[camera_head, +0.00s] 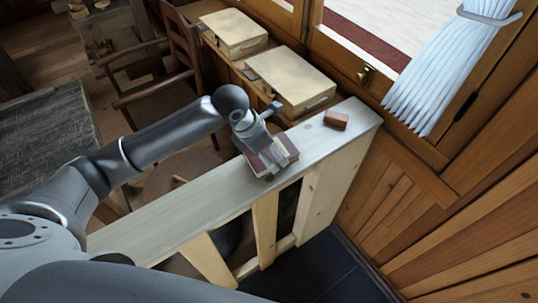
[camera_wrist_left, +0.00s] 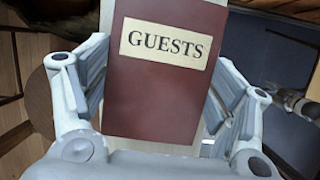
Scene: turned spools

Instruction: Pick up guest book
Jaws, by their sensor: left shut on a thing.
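The guest book (camera_wrist_left: 158,95) has a dark red cover with a cream label reading GUESTS. In the left wrist view it lies between the two fingers of my left gripper (camera_wrist_left: 155,110), which is shut on it. In the head view the guest book (camera_head: 284,151) is at the top of the pale wooden rail, partly hidden by my left gripper (camera_head: 266,162). I cannot tell whether it touches the rail top. My right gripper is in neither view.
A small reddish-brown block (camera_head: 336,120) sits on the pale rail (camera_head: 185,212) to the right of the book. Two pale wooden boxes (camera_head: 291,82) (camera_head: 233,32) stand behind, near the window. A wooden chair (camera_head: 183,50) stands at the back left. A white curtain (camera_head: 437,70) hangs at the right.

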